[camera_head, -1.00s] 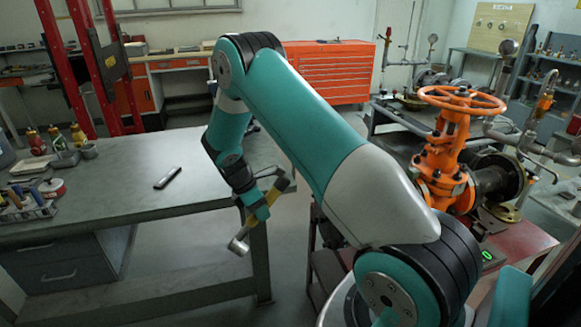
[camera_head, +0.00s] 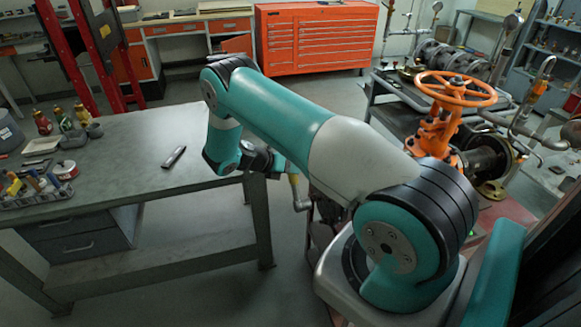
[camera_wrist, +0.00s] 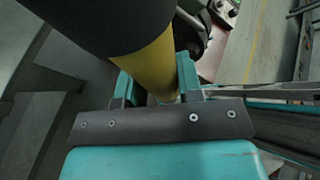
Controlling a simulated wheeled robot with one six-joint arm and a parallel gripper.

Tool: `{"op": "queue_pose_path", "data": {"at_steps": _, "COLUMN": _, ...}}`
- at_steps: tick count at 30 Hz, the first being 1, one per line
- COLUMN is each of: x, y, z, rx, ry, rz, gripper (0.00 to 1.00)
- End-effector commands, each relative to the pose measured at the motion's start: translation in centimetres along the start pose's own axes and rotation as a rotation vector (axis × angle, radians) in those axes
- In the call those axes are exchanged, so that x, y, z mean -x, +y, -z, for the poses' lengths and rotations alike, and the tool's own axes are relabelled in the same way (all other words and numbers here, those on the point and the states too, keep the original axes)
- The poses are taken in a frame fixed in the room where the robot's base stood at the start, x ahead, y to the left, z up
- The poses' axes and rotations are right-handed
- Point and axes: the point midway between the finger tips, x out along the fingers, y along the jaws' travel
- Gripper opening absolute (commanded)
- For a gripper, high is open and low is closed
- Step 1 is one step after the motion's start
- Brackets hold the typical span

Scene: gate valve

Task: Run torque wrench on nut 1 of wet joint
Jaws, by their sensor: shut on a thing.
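My gripper (camera_wrist: 158,88) is shut on the torque wrench, whose yellow section (camera_wrist: 156,62) lies between the teal fingers. Its thick black part (camera_wrist: 100,18) fills the top of the wrist view. In the head view the wrench's metal head (camera_head: 302,205) hangs low, between the grey workbench and the valve stand, and the gripper is partly hidden by my arm. The orange gate valve (camera_head: 437,135) with its handwheel (camera_head: 455,88) stands at the right, with a dark flanged joint (camera_head: 486,158) beside it. The wrench is apart from the valve. Nut 1 cannot be made out.
The grey workbench (camera_head: 130,175) at the left holds a dark flat device (camera_head: 173,157), several bottles and a tool rack (camera_head: 35,190). An orange tool cabinet (camera_head: 315,40) stands behind. Pipes and gauges crowd the right. Open floor lies between bench and cabinet.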

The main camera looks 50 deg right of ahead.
Motion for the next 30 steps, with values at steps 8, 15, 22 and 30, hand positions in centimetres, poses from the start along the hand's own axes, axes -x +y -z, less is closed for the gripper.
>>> {"op": "queue_pose_path", "data": {"at_steps": 8, "x": -0.1, "y": -0.4, "z": -0.6, "rx": -0.003, "ry": 0.010, "rz": 0.003, "gripper": 0.00}}
{"op": "queue_pose_path", "data": {"at_steps": 15, "x": -1.3, "y": -1.0, "z": -1.1, "rx": -0.003, "ry": 0.010, "rz": 0.003, "gripper": 0.00}}
{"op": "queue_pose_path", "data": {"at_steps": 22, "x": -2.5, "y": -1.6, "z": -1.5, "rx": -0.003, "ry": 0.009, "rz": 0.003, "gripper": 0.00}}
{"op": "queue_pose_path", "data": {"at_steps": 30, "x": -2.8, "y": -1.8, "z": -1.6, "rx": -0.003, "ry": 0.008, "rz": 0.002, "gripper": 0.00}}
